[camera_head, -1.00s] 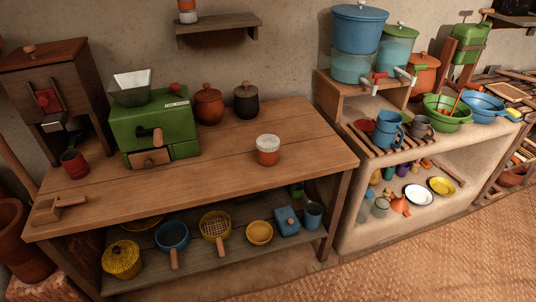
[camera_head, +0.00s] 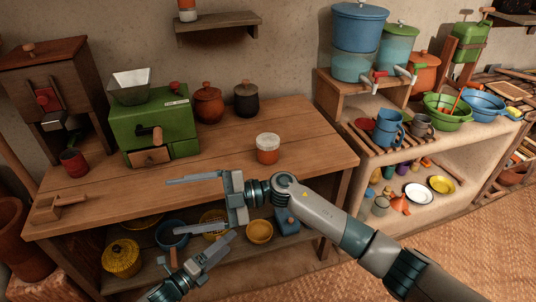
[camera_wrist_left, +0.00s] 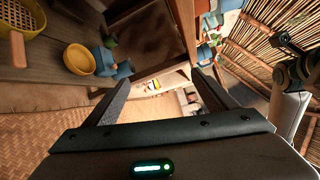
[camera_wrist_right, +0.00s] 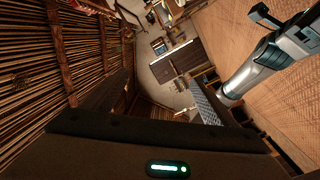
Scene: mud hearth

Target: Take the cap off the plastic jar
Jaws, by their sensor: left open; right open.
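The plastic jar (camera_head: 267,157) has an orange body and stands upright on the wooden table. Its pale cap (camera_head: 268,139) is on top. My right gripper (camera_head: 173,206) reaches in from the right over the table's front edge, points left and is open and empty. My left gripper (camera_head: 203,240) is lower, in front of the lower shelf, open and empty. Both are apart from the jar, to its left and nearer to me. The jar does not show clearly in either wrist view.
A green grinder box (camera_head: 127,125), a brown lidded pot (camera_head: 208,104) and a dark one (camera_head: 246,100) stand at the back of the table (camera_head: 325,150). A wooden tool (camera_head: 58,208) lies front left. The table around the jar is clear. My two grippers are close together.

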